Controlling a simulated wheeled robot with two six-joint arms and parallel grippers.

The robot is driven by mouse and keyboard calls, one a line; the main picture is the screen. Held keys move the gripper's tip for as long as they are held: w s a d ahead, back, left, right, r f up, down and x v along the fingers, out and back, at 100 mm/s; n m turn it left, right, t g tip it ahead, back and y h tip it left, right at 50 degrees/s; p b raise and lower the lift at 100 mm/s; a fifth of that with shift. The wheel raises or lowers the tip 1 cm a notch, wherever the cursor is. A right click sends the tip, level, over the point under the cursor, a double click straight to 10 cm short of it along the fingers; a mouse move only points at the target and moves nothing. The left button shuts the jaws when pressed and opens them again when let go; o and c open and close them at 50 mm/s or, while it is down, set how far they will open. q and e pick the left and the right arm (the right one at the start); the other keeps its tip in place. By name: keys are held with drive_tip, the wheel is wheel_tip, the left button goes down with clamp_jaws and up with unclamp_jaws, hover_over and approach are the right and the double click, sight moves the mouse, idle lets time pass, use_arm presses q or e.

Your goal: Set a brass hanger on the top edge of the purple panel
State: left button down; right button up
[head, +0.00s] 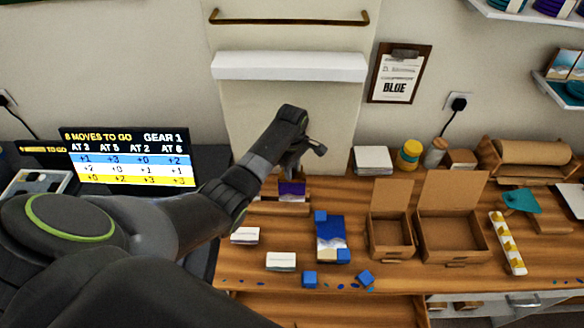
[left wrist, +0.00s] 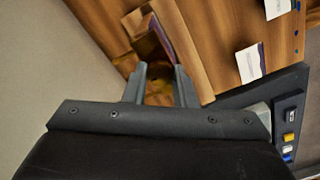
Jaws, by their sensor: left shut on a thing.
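The purple panel (head: 292,188) stands at the back of the wooden bench, just below my left gripper (head: 294,168) in the head view. In the left wrist view a thin purple edge of the panel (left wrist: 163,38) shows beyond the fingertips, beside a wooden piece. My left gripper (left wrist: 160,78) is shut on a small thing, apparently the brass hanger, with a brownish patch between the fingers. The hanger's shape is mostly hidden, and I cannot tell whether it touches the panel. My right gripper is in neither view.
A brass rail (head: 290,20) and a white roll housing (head: 289,67) are on the wall behind. Open cardboard boxes (head: 451,238) stand to the right. A blue-and-white packet (head: 331,228), small white blocks (head: 281,261) and blue cubes (head: 309,279) lie in front. A screen (head: 126,158) stands left.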

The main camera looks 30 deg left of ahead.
use_arm(q)
drive_tip(key=shift+f, duration=0.3)
idle(1.3)
drive_tip(key=c, duration=1.1)
unclamp_jaws()
drive_tip(key=shift+r, duration=4)
